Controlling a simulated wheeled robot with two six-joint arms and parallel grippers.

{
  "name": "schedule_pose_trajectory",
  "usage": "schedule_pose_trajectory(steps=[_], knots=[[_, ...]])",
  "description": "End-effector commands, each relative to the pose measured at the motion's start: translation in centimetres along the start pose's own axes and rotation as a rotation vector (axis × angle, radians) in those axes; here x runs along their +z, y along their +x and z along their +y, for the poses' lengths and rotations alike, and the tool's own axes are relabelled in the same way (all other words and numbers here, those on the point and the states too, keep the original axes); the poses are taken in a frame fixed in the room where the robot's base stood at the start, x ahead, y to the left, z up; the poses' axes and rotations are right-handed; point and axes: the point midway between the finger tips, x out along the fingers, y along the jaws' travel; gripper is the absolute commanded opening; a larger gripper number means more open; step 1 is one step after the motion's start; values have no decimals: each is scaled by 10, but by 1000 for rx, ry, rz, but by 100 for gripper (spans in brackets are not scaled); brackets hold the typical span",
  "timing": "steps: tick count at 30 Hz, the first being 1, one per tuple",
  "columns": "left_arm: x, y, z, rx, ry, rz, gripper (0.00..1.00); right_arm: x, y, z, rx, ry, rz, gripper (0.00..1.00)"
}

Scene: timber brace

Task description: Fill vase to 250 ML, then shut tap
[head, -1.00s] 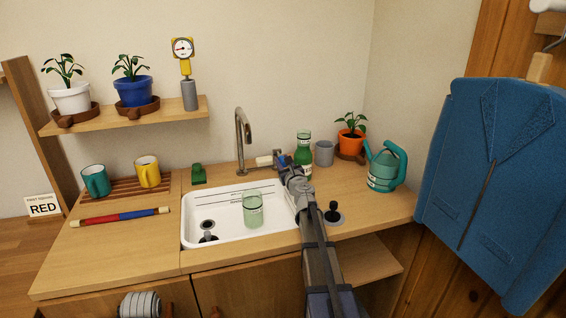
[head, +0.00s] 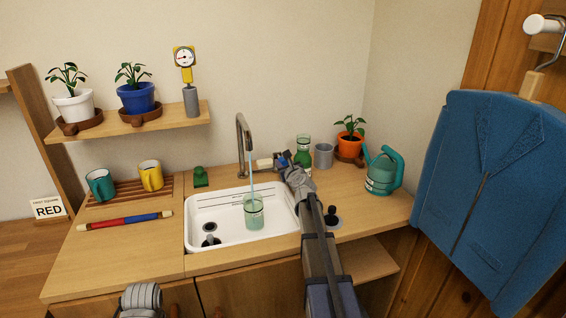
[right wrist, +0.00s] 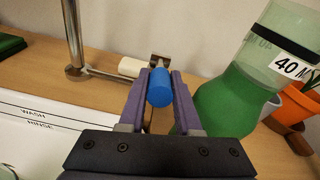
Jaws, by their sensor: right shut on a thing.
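A clear greenish vase (head: 253,218) stands upright in the white sink (head: 205,238). A thin stream of water (head: 252,175) falls into it from the curved metal tap (head: 240,135). The vase's marks and exact level are too small to read. My right gripper (head: 284,163) is behind the sink, right of the tap. The right wrist view shows it (right wrist: 160,82) shut on the blue tap handle (right wrist: 160,92); the tap's base (right wrist: 77,72) is to the left.
A green bottle (head: 303,144) stands close to the right gripper. A grey cup (head: 323,156), an orange plant pot (head: 350,145) and a teal watering can (head: 381,175) are farther right. A small green object (head: 201,177) lies left of the tap. Bare counter (head: 120,255) lies left of the sink.

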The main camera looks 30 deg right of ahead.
Motion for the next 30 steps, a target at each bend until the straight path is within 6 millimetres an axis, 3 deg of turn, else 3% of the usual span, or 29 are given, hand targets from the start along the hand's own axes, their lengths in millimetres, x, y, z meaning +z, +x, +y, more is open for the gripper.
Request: schedule_pose_trajectory(steps=[4, 16, 30], knots=[[0, 0, 0, 0, 0, 0, 100, 0, 0, 0, 0, 1, 0, 44], [0, -1, 0, 0, 0, 0, 100, 0, -7, 0, 0, 0, 0, 44], [1, -12, -1, 0, 0, 0, 100, 1, -74, 1, 0, 1, -1, 44]])
